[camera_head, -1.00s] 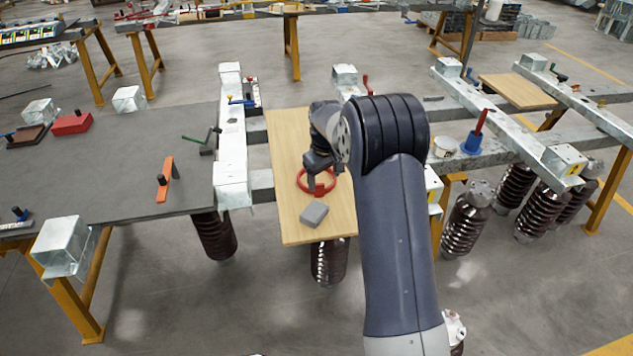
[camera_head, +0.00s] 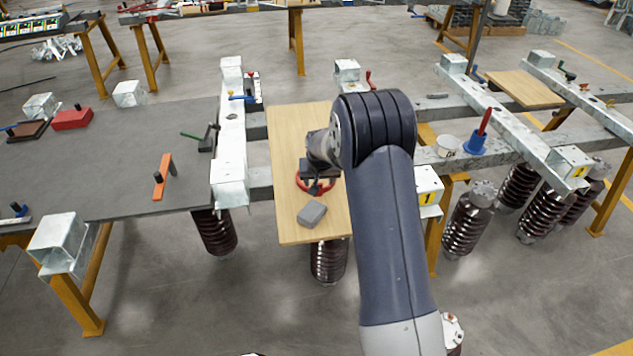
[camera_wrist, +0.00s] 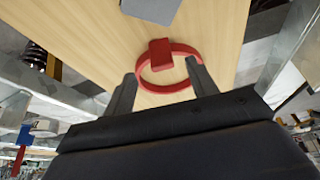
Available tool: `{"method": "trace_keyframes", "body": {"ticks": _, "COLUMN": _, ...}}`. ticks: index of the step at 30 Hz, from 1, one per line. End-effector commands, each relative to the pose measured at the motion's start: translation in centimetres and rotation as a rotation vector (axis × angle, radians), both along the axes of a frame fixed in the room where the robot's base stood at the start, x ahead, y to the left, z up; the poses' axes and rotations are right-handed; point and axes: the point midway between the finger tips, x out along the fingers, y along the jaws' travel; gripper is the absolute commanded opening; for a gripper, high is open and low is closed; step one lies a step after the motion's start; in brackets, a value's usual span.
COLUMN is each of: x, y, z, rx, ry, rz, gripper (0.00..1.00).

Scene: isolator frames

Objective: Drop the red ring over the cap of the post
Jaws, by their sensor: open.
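The red ring (camera_head: 300,182) lies on a light wooden board (camera_head: 290,225). In the wrist view the ring (camera_wrist: 168,91) has a red block-like tab (camera_wrist: 160,53) on its far side. My gripper (camera_head: 318,186) is over the ring and partly hides it. In the wrist view my gripper (camera_wrist: 160,84) is open, its two fingers apart with the near part of the ring between them. I cannot tell whether they touch it. A red upright post with a blue base (camera_head: 475,144) stands on the rail to the right; I cannot tell if it is the task's post.
A grey block (camera_head: 312,214) lies on the board in front of the ring. A white cup (camera_head: 446,147) stands left of the blue base. A dark table (camera_head: 110,160) is at the left, with an orange bar (camera_head: 163,177). Metal rails flank the board.

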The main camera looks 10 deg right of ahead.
Motion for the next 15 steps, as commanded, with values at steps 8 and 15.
{"method": "trace_keyframes", "body": {"ticks": 8, "x": 1.1, "y": 0.0, "z": -2.2, "rx": 0.000, "ry": 0.003, "rz": 0.000, "gripper": 0.55}}
{"method": "trace_keyframes", "body": {"ticks": 15, "x": 2.1, "y": -0.1, "z": -4.5, "rx": 0.000, "ry": 0.001, "rz": 0.000, "gripper": 0.55}}
